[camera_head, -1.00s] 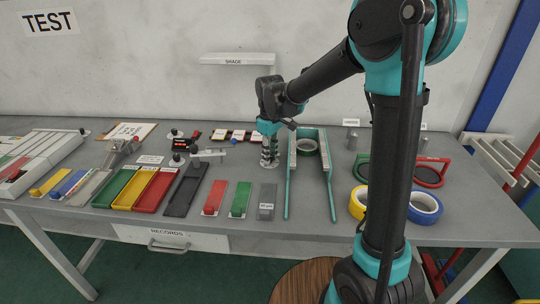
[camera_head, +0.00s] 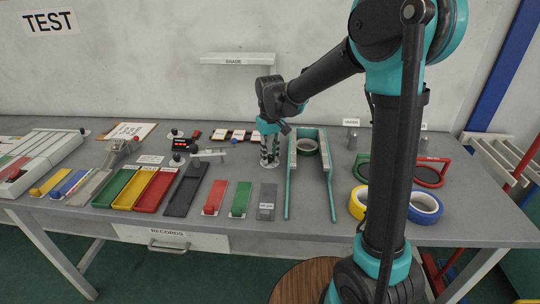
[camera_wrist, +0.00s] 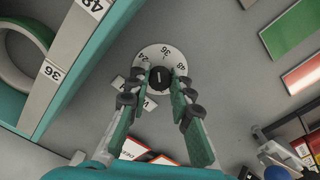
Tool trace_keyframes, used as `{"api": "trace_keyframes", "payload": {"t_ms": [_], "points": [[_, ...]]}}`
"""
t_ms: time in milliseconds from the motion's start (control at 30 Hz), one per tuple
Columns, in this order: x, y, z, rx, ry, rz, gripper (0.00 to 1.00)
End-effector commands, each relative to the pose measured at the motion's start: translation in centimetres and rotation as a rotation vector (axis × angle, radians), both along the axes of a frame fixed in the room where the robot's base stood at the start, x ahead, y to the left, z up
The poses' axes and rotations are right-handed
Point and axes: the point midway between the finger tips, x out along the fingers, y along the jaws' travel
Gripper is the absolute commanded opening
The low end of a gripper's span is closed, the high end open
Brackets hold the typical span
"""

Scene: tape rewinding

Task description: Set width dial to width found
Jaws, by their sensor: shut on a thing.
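The width dial (camera_wrist: 156,53) is a white disc marked 24, 36 and 48 with a black knob (camera_wrist: 160,77) at its centre. A short pale mark on the knob seems to line up roughly with 36. My gripper (camera_wrist: 162,74) is shut on the knob, one finger on each side. In the head view my gripper (camera_head: 269,163) points straight down and hides most of the dial. A teal gauge frame (camera_head: 330,180) stands just to the right, with a green tape ring (camera_head: 307,147) inside it. The wrist view shows its steps labelled 48 and 36 beside the ring (camera_wrist: 14,82).
Red and green plates (camera_head: 241,198) and a grey block (camera_head: 267,203) lie in front of the dial. Colored trays (camera_head: 134,188) stand to the left. Yellow and blue tape rolls (camera_head: 424,213) lie at right behind my arm.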

Motion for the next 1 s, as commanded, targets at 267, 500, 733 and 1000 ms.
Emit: {"api": "trace_keyframes", "payload": {"t_ms": [267, 500, 733, 1000], "points": [[0.0, 0.0, 0.0, 0.0, -0.001, 0.0, 0.0], [0.0, 0.0, 0.0, 0.0, 0.0, 0.001, 0.42], [0.0, 0.0, 0.1, 0.0, 0.0, 0.001, 0.42], [0.0, 0.0, 3.0, 0.0, 0.0, 0.001, 0.42]]}}
